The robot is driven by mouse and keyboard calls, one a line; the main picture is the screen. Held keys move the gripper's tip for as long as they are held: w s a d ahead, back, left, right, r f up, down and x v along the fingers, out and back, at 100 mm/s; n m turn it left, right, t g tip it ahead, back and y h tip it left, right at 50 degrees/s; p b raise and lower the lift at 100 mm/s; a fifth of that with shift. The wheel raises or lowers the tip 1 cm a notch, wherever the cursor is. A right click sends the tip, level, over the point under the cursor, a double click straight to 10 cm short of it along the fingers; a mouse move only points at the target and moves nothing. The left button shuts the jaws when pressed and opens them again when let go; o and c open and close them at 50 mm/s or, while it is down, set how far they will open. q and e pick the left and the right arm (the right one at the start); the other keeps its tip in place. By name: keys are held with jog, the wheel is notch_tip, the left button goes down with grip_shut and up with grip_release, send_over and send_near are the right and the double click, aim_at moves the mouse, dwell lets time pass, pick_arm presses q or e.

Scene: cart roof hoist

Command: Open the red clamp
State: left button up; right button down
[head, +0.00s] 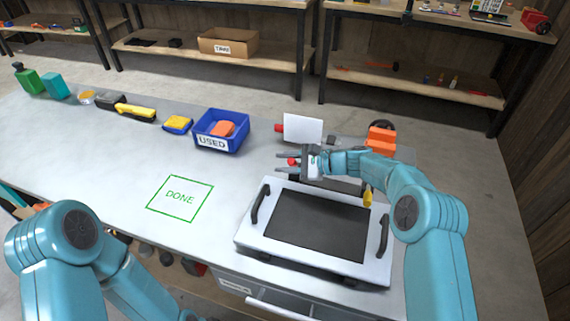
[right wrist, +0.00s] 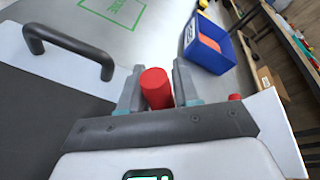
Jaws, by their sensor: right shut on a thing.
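A red cylindrical grip (right wrist: 156,88), which looks like the red clamp's handle, stands between the fingers of my right gripper (head: 284,163) in the right wrist view. The same red end (head: 293,161) shows small in the head view. My right gripper is shut on it, behind the white tray-like panel. The rest of the clamp is hidden by the gripper and arm. A second red knob (head: 279,128) sits farther back beside an upright white plate (head: 303,129). My left arm shows at the lower left, but its gripper is out of view.
The white panel with a dark top (head: 250,232) and two black handles lies in front of my right gripper. A blue USED bin (head: 221,144) stands to the left, holding an orange item. An orange object (head: 381,138) is behind my right arm. The green DONE square (head: 180,198) is clear.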

dwell(0.3)
jog(key=c, duration=1.2)
grip_release()
jog(key=shift+o, duration=0.2)
jog(key=b+v, duration=0.2)
jog(key=v, duration=1.4)
jog(key=shift+d, duration=0.25)
